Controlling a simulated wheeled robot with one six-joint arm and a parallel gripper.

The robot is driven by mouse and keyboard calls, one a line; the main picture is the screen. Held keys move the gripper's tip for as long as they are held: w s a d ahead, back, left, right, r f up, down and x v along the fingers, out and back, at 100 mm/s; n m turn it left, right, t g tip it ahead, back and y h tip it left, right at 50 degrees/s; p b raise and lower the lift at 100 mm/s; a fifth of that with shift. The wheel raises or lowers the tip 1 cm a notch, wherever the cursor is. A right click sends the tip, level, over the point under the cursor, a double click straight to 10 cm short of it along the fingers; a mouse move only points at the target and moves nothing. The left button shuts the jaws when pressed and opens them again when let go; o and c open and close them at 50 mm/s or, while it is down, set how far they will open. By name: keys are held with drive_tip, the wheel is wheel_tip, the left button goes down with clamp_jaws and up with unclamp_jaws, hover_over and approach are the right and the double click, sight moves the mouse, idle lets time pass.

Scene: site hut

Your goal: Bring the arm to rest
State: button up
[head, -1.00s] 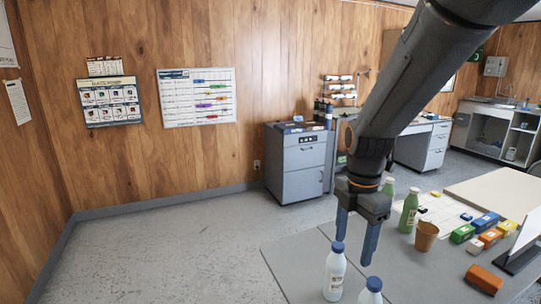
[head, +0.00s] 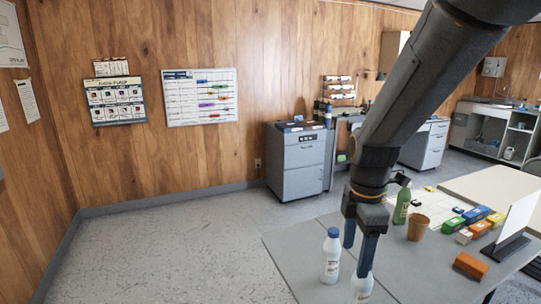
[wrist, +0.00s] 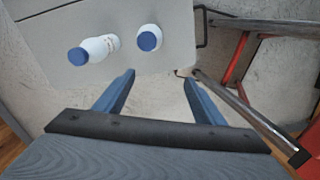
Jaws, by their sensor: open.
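My gripper (head: 358,256) points down at the left part of the grey table in the head view, with my arm coming from the upper right. Its two blue fingers are apart with nothing between them in the wrist view (wrist: 157,92). A white bottle with a blue cap (head: 331,257) stands upright just left of the fingers. A second white bottle (head: 362,288) stands by the fingertips, its top partly hidden by a finger. In the wrist view both bottles, the left (wrist: 97,48) and the right (wrist: 149,39), are beyond the fingers and apart from them.
A red frame (wrist: 240,60) shows in the wrist view. The floor at left is clear.

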drive_tip(key=s+f+m, duration=0.4)
drive_tip(key=s+m, duration=0.4)
drive_tip(key=m, duration=1)
drive_tip(key=shift+s+t, duration=0.4)
drive_tip(key=shift+f, duration=0.1)
